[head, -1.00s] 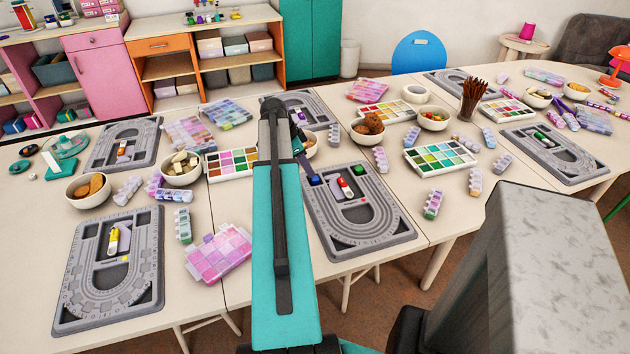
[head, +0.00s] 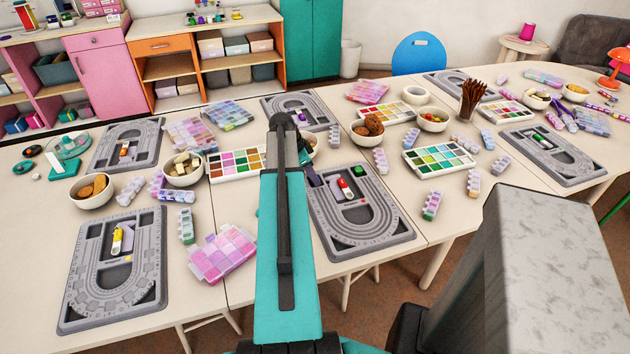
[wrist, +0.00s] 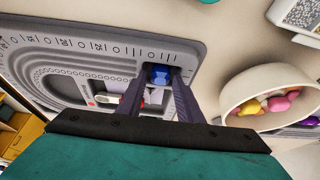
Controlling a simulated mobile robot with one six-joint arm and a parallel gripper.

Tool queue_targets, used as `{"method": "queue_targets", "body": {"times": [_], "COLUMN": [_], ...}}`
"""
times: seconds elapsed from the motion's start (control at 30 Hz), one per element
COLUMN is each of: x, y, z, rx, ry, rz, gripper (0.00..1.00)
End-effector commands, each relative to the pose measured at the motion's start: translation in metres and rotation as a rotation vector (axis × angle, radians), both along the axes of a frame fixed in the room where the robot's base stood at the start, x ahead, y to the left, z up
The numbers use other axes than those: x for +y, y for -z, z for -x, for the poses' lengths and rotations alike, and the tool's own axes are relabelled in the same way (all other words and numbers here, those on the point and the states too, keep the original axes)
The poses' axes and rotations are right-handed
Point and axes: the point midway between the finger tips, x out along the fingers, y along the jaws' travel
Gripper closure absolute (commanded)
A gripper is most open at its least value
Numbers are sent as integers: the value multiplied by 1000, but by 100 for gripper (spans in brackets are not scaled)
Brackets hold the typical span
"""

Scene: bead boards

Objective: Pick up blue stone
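The blue stone (wrist: 160,74) lies on the grey bead board (wrist: 212,47), near the board's edge in the wrist view. My gripper (wrist: 160,80) is open, with one dark finger on each side of the stone at its tips. I cannot tell whether either finger touches it. In the head view my gripper (head: 313,178) is low over the upper left corner of the middle bead board (head: 372,237) and hides the stone.
On the same board are a red and white piece (head: 344,188) and a green stone (head: 361,170). A bowl of colourful stones (wrist: 262,92) stands right of my gripper in the wrist view. A paint-like palette (head: 237,163) and pink bead box (head: 222,252) lie left of my arm.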

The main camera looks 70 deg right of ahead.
Motion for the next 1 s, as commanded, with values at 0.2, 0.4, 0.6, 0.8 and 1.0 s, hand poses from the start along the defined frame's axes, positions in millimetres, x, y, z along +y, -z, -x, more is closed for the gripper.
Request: {"method": "queue_targets", "body": {"times": [0.2, 0.4, 0.6, 0.8, 1.0], "x": [1, 1, 1, 0, 0], "y": [12, 13, 13, 14, 14], "z": [6, 7, 8, 7, 5], "rx": [4, 4, 4, 1, -2], "ry": [7, 9, 12, 11, 9], "rz": [-11, -13, -13, -11, -10], "gripper": [67, 67, 76, 99, 98]}}
